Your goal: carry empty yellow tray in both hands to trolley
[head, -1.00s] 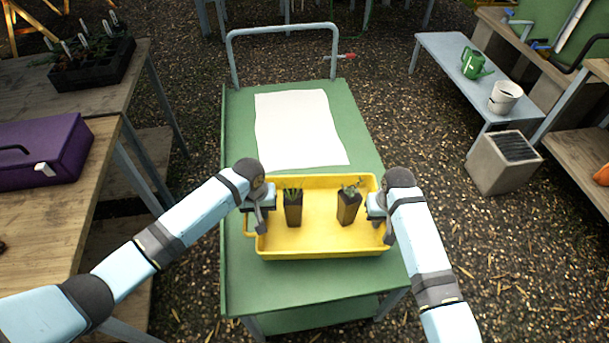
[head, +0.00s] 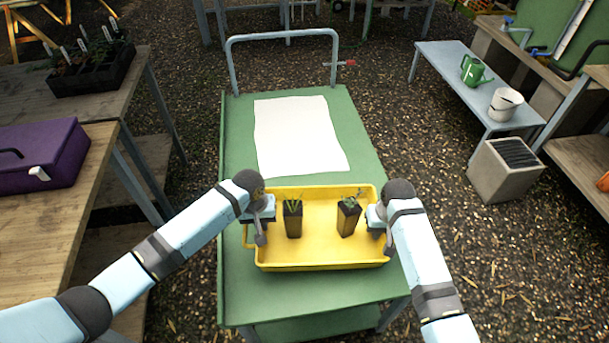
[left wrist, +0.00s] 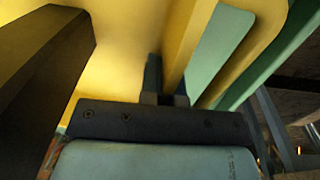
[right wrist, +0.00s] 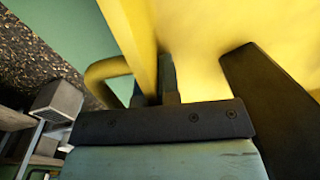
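The yellow tray (head: 320,253) is over the near half of the green trolley top (head: 240,295); I cannot tell whether it touches it. The tray is not empty: two dark square pots with small green plants stand in it, a left pot (head: 292,222) and a right pot (head: 348,219). My left gripper (head: 261,222) is shut on the tray's left wall, as the left wrist view (left wrist: 166,92) shows. My right gripper (head: 377,222) is shut on the right wall, also seen in the right wrist view (right wrist: 165,90). The tray looks level.
A white sheet (head: 297,135) lies on the trolley beyond the tray, before the grey push handle (head: 283,33). A wooden bench with a purple box (head: 50,160) is at left. A grey planter (head: 503,172) and low bench (head: 450,75) stand at right.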

